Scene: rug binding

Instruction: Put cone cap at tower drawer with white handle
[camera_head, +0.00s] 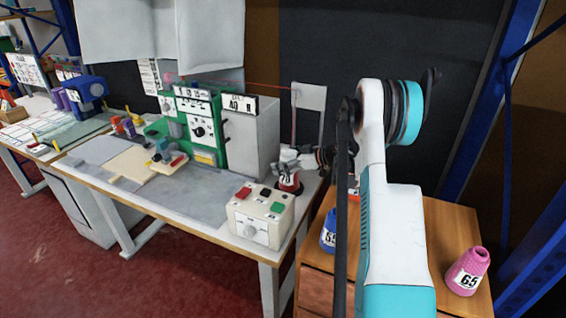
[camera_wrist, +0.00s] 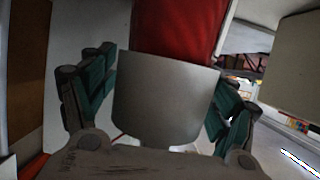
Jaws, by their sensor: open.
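A smooth grey cap-like piece (camera_wrist: 165,100), apparently the cone cap, fills the middle of the wrist view, against a red body (camera_wrist: 180,25). My gripper (camera_wrist: 166,72) is open, with one finger on each side of the grey piece; I cannot tell whether they touch it. In the head view my gripper (camera_head: 298,160) is over the right end of the workbench, at a small red object (camera_head: 290,182) and partly covering it. A wooden drawer unit (camera_head: 448,222) stands right of the bench, partly hidden by my arm. No white handle is visible.
A cream control box (camera_head: 260,215) with coloured buttons stands at the bench's front right corner. A grey cabinet (camera_head: 253,138) and green machine (camera_head: 200,128) stand behind. A pink cone (camera_head: 467,270) and a blue cone (camera_head: 328,232) stand on the drawer unit.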

